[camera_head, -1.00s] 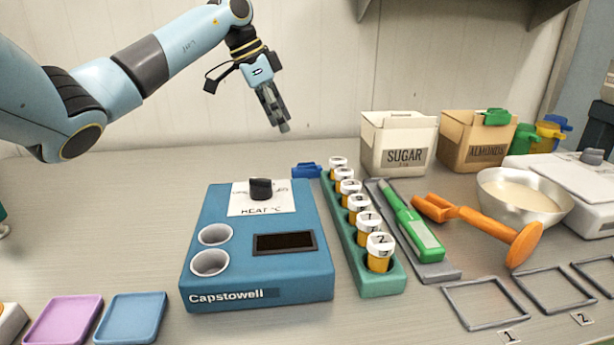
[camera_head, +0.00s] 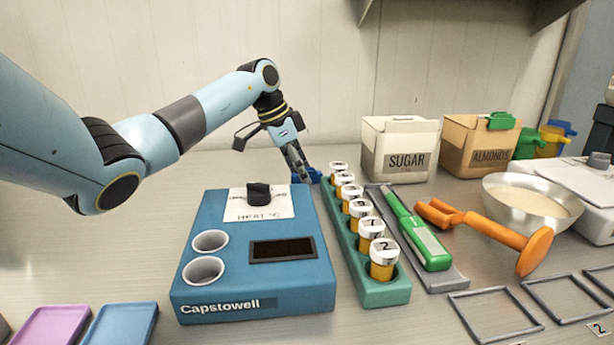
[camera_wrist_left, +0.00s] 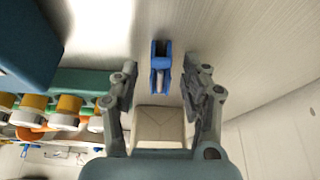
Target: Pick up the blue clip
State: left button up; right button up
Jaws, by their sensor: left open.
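A small blue clip (camera_head: 315,176) lies on the table behind the blue Capstowell heater and beside the far end of the green bottle rack. My left gripper (camera_head: 301,174) points down at it and partly covers it in the head view. In the left wrist view the blue clip (camera_wrist_left: 161,66) shows in the gap between the two open fingers of my left gripper (camera_wrist_left: 160,72), with no visible contact. Another blue clip (camera_head: 563,128) is at the far right, near the yellow and green clips. My right gripper is out of view.
The blue heater (camera_head: 250,292) stands in front of my left gripper. The green rack (camera_head: 385,292) holds several capped bottles. The sugar box (camera_head: 400,150) and almonds box (camera_head: 478,145) stand to the right.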

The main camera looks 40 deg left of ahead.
pick_arm(q)
jog(key=shift+f, duration=0.15)
jog(key=c, duration=0.9)
